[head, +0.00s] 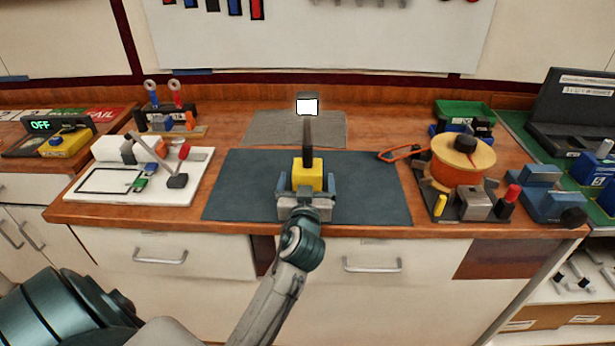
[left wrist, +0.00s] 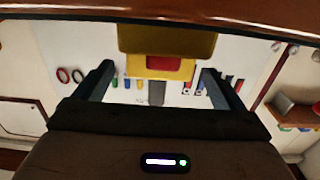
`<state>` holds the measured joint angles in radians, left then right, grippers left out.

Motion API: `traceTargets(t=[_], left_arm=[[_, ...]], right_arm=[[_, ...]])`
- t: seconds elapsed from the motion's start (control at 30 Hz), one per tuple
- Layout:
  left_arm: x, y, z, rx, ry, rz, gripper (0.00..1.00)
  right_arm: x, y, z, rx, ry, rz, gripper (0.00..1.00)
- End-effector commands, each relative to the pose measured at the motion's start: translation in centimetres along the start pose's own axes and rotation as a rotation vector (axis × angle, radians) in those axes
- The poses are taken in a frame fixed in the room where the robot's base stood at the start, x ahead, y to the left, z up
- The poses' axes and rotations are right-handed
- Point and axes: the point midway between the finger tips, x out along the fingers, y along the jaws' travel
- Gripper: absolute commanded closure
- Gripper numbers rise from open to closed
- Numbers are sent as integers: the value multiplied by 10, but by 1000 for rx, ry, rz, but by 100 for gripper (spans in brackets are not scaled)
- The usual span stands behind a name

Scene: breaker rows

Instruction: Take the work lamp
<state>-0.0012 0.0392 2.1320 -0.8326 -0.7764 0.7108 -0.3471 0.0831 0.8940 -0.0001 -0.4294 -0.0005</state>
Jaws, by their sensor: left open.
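The work lamp (head: 308,140) stands upright on the dark mat, with a yellow base, a dark stem and a lit white head. My left gripper (head: 307,184) is open in front of the lamp's base, with one finger on each side of the yellow block. In the left wrist view, a yellow block (left wrist: 165,42), apparently the lamp's base, shows between the spread fingers of the left gripper (left wrist: 158,82). Contact between the fingers and the base cannot be told. My right gripper is not in view.
The dark mat (head: 240,185) is clear on both sides of the lamp. A white board (head: 190,190) with a small arm lies to the left. An orange spool (head: 462,160) and orange-handled pliers (head: 400,153) are to the right. Drawers are below the bench edge.

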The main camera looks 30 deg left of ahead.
Motion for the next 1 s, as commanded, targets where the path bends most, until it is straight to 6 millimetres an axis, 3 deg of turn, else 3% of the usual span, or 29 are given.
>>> traceTargets(t=[0.2,0.5,0.8,1.0], left_arm=[[24,1,-2,1,1,0,9],[26,0,0,-1,0,0,11],[26,0,0,0,0,0,70],[26,1,-2,-1,3,1,73]], right_arm=[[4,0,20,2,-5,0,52],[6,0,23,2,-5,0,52],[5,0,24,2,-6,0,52],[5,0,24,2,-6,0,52]])
